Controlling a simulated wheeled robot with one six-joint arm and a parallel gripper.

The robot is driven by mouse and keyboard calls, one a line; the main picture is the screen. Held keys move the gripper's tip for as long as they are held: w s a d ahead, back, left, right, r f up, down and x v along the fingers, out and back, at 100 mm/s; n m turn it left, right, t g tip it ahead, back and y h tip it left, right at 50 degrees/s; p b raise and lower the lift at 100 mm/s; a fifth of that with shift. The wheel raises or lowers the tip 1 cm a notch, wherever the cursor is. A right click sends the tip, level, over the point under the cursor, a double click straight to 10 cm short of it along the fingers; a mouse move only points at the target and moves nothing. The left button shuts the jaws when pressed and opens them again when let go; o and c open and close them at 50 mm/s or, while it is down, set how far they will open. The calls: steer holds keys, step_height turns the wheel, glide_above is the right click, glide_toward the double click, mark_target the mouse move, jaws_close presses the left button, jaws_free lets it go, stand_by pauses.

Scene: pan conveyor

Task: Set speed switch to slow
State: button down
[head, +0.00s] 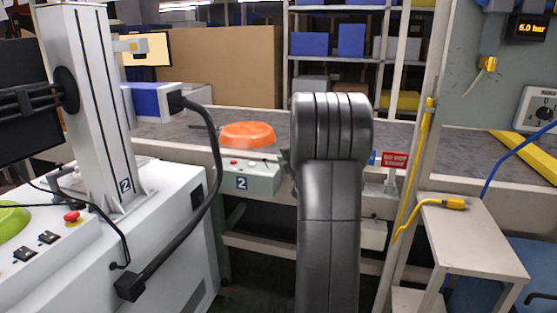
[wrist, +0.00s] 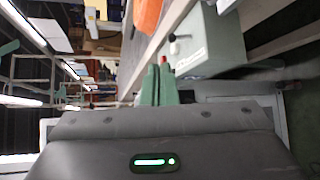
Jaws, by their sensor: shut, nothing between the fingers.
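The pale green control box (head: 249,178), marked 2, is fixed at the conveyor's front edge and has a red button and small controls on top. In the wrist view the box (wrist: 212,42) is at the upper right, turned on its side. A small dark-tipped switch lever (wrist: 173,46) stands out from its face; I cannot read its setting. My gripper (wrist: 158,83) shows green fingers close together, shut and empty, just short of the box, near the red button (wrist: 164,60). In the head view my arm hides most of the gripper.
An orange pan (head: 247,134) lies on the grey conveyor (head: 190,129) behind the box. A white machine (head: 160,215) with a black cable stands at left. A post with a yellow cable and a small table (head: 472,235) are at right.

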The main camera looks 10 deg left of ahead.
steer(key=shift+v, duration=1.25)
steer(key=shift+a+r, duration=0.15)
